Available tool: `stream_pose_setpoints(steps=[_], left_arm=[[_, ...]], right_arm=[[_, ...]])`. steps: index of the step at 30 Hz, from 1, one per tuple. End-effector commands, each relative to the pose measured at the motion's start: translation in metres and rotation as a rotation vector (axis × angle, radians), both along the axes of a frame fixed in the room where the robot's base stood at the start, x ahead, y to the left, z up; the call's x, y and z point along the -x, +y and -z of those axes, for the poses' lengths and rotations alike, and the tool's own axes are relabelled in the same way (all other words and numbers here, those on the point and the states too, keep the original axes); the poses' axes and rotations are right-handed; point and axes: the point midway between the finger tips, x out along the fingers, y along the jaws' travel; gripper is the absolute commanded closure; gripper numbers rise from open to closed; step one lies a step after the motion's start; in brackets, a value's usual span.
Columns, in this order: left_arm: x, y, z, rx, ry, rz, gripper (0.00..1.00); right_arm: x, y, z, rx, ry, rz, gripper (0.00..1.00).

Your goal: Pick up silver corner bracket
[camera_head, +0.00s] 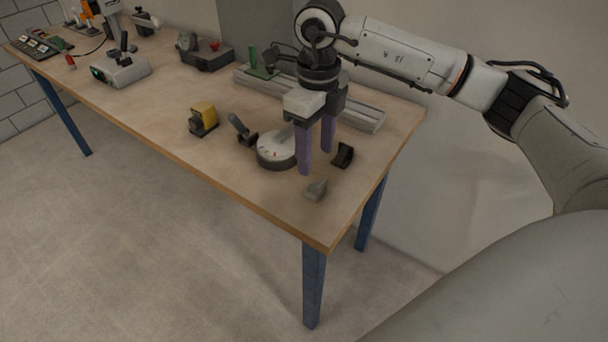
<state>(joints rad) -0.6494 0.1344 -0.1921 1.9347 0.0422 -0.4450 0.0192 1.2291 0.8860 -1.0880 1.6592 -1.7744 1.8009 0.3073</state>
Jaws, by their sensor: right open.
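Whether the fingertips touch the table I cannot tell. My left gripper is not in view.
A round grey-white dial base (276,149) with a black handle stands left of the gripper. A yellow-and-black block (203,118) is farther left. A long grey rail (362,116) lies behind.

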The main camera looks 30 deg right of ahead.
Motion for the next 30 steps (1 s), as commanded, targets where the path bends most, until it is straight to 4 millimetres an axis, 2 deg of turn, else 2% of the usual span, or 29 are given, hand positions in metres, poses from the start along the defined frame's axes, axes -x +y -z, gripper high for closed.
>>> stream_pose_setpoints(steps=[3,8,13,21,30], left_arm=[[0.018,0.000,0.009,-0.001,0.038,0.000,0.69],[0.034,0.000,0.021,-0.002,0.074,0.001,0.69],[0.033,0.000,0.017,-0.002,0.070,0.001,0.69],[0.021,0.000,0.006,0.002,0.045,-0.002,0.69],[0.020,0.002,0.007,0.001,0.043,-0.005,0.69]], right_arm=[[0.001,0.000,0.021,0.000,0.004,-0.001,0.47],[0.001,0.001,0.038,-0.002,0.002,-0.002,0.47],[0.001,-0.001,0.052,-0.003,0.005,-0.001,0.47],[0.000,-0.002,0.089,-0.004,0.003,-0.002,0.47],[-0.001,-0.002,0.093,-0.005,0.000,-0.003,0.49]])
